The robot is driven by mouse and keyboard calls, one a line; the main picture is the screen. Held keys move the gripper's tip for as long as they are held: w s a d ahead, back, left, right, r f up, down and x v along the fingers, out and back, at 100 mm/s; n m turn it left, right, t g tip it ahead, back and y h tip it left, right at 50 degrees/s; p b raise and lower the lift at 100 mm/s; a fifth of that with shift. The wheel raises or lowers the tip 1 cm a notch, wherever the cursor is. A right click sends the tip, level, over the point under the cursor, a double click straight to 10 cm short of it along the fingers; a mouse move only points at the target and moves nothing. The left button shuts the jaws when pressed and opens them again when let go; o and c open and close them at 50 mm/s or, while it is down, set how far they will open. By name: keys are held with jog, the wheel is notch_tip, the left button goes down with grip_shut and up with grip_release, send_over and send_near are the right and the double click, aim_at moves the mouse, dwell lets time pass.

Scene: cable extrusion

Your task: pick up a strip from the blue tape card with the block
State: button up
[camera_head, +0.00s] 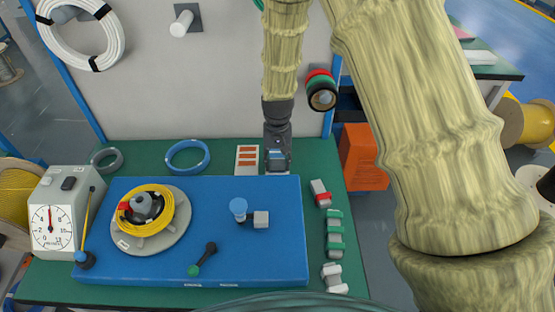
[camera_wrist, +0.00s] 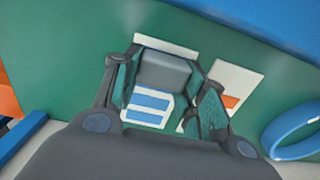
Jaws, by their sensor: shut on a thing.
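My gripper (camera_head: 278,160) is at the back of the green table; its fingers also show in the wrist view (camera_wrist: 165,90). They are shut on a grey block (camera_wrist: 165,72). The blue tape card (camera_wrist: 148,107), white with blue strips, lies under the block, and its far edge shows beyond it. In the head view the gripper mostly hides that card. Whether the block touches the card, or has a strip on its underside, I cannot tell.
A white card with orange strips (camera_head: 247,158) lies just left of the gripper, with a blue ring (camera_head: 188,157) farther left. The blue board (camera_head: 270,240) is in front, carrying a yellow cable coil (camera_head: 146,210). Several small blocks (camera_head: 334,235) line the table's right side.

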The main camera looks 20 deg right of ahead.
jog(key=shift+s+f, duration=0.1)
jog(key=shift+f, duration=0.45)
dwell(1.9)
jog(key=shift+r+p, duration=3.4)
jog(key=shift+r, duration=0.65)
